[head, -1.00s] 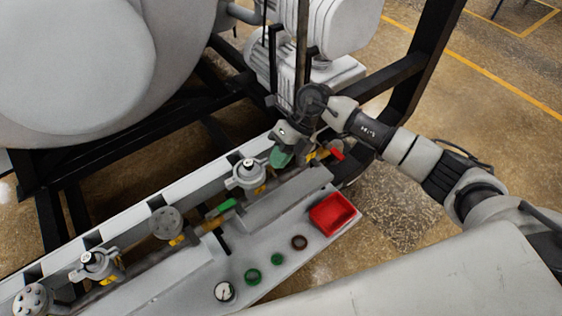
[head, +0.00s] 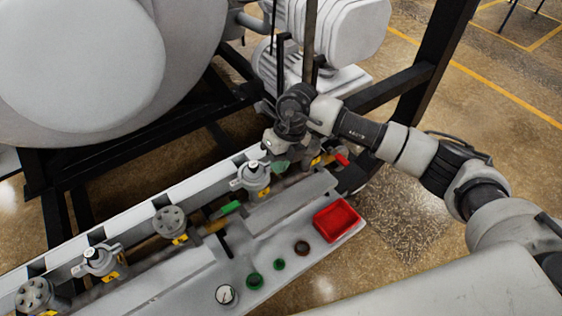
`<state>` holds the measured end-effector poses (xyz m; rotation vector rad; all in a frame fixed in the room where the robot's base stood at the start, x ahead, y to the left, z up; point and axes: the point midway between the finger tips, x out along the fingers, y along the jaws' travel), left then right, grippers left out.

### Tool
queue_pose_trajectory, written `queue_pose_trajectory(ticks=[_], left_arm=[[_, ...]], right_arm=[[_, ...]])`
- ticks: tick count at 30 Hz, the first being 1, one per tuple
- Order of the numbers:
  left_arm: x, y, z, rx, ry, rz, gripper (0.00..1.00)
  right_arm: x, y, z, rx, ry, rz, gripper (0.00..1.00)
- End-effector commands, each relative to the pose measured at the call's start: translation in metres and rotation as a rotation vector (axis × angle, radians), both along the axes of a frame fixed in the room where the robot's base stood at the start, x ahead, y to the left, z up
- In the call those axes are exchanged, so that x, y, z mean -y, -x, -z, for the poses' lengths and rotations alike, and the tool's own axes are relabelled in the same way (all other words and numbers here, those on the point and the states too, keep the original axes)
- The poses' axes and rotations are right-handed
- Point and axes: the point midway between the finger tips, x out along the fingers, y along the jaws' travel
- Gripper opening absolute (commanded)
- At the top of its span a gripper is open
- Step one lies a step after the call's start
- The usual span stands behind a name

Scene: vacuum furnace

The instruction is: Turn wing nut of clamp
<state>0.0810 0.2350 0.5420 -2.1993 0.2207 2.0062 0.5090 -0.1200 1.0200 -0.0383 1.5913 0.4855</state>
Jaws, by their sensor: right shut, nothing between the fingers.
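A grey clamp with a wing nut on top (head: 251,175) sits on the pipe line along the rail, in the middle of the head view. A similar winged clamp (head: 98,260) sits further left. My right gripper (head: 270,150) points down just behind and to the right of the middle clamp. It is shut and empty, and its fingertips are small and dark here. I cannot tell whether it touches the wing nut. A green part (head: 281,167) lies beside the gripper, partly hidden. My left gripper is out of view.
A red tray (head: 338,219), a brown ring (head: 302,248), green rings (head: 254,280) and a gauge (head: 226,295) lie on the grey bench. Round flanges (head: 171,222) and a green handle (head: 231,207) line the pipe. The large vessel (head: 80,75) and black frame stand behind.

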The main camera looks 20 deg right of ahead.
Motion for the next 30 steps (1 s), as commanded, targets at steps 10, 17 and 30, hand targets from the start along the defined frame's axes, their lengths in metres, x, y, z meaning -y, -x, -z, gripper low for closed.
queue_pose_trajectory(ticks=[10, 17, 30], left_arm=[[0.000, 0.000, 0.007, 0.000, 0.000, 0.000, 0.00], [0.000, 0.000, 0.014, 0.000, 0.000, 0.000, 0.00], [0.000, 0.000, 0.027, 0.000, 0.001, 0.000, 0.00]], right_arm=[[-0.006, 0.002, 0.001, 0.052, 0.144, -0.002, 0.00], [-0.010, 0.003, 0.001, 0.083, 0.233, -0.001, 0.00], [-0.015, 0.005, 0.003, 0.105, 0.301, 0.000, 0.00]])
